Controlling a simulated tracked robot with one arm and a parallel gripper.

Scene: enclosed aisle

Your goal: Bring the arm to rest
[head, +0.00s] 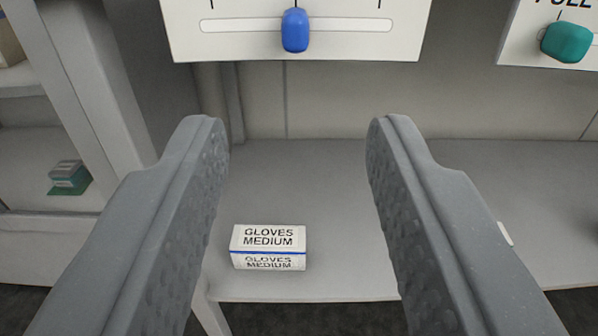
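My gripper (298,135) is open, with its two grey textured fingers wide apart and nothing between them in their grasp. The fingers reach up and forward over a grey shelf. Their tips are below a white panel with a blue slider knob (295,31), and they look apart from it. The rest of my arm is not in view.
A white "GLOVES MEDIUM" box (268,247) sits near the front edge of the grey shelf (300,180). A white slotted panel (200,45) and another panel with a green knob (567,42) are above. At left, a post (95,85) borders shelves holding a small teal-and-white item (69,177).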

